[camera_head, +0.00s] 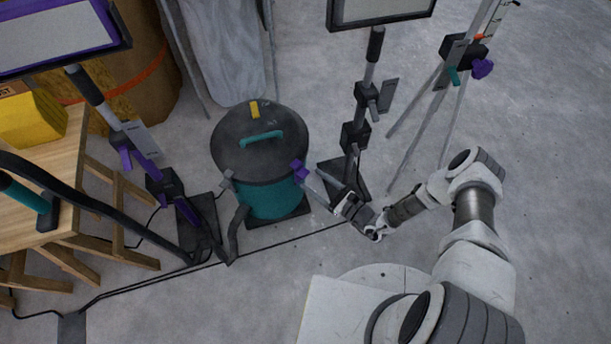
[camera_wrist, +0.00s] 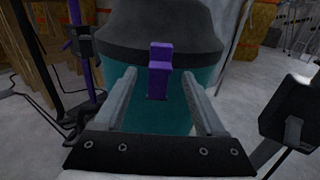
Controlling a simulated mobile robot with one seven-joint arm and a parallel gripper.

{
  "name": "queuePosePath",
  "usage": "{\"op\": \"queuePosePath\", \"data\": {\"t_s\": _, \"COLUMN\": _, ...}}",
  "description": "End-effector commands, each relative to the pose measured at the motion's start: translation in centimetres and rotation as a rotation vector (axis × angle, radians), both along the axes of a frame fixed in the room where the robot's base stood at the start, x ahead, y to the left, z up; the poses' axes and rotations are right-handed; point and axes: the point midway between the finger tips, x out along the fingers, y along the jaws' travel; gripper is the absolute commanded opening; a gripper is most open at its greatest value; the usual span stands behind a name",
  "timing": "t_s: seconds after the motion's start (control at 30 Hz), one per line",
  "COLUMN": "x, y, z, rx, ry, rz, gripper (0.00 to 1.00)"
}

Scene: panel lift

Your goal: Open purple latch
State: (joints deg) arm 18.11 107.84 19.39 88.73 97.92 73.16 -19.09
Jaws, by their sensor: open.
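The purple latch (camera_head: 299,169) is on the side of a drum-shaped vacuum with a dark grey lid (camera_head: 245,140) and a teal body (camera_head: 265,200). In the wrist view the latch (camera_wrist: 160,57) stands upright across the lid's lower edge, over the teal body. My gripper (camera_head: 312,183) reaches in from the right, close to the latch. In the wrist view my gripper (camera_wrist: 158,75) is open, one finger on each side of the latch, with visible gaps between. I cannot tell how deep the fingertips are relative to it.
A black-based lamp stand (camera_head: 345,180) is close behind my gripper. Another stand with purple parts (camera_head: 160,185) and a wooden workbench (camera_head: 75,190) are at left. A black hose and cable run across the floor. The floor (camera_head: 220,300) in front is mostly clear.

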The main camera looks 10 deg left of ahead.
Motion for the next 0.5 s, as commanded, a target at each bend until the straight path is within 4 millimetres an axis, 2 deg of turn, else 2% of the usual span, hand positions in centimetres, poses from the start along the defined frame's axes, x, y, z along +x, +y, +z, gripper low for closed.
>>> {"op": "queuePosePath", "data": {"t_s": 0.03, "x": 0.4, "y": 0.9, "z": -0.2, "rx": 0.001, "ry": -0.003, "rz": 0.003, "gripper": 0.72}}
{"op": "queuePosePath", "data": {"t_s": 0.2, "x": 1.4, "y": 2.8, "z": -0.1, "rx": 0.0, "ry": -0.002, "rz": 0.002, "gripper": 0.72}}
{"op": "queuePosePath", "data": {"t_s": 0.5, "x": 1.9, "y": 3.7, "z": 0.1, "rx": 0.0, "ry": -0.001, "rz": 0.0, "gripper": 0.72}}
